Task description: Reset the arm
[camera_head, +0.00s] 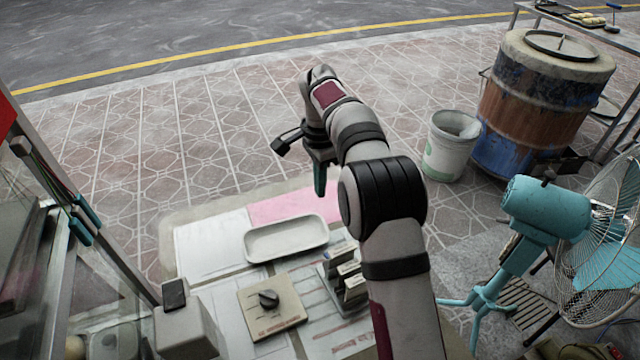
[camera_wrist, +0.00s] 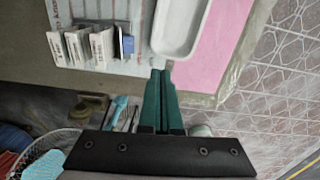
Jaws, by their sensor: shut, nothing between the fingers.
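My arm reaches up from the bottom of the head view and bends over the table. My gripper (camera_head: 320,180) has green fingers and points down, above the back edge of the table near the pink sheet. In the wrist view my gripper (camera_wrist: 158,76) shows its two green fingers together, with nothing between them. The fingertips appear near the end of a white tray (camera_wrist: 180,30); I cannot tell the height between them.
The table holds the white tray (camera_head: 286,240), a pink sheet (camera_head: 295,205), a board with a black knob (camera_head: 272,307) and several small boxes (camera_head: 350,278). A white bucket (camera_head: 447,150), a barrel oven (camera_head: 535,105) and a turquoise fan (camera_head: 545,210) stand at right. Paving behind is open.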

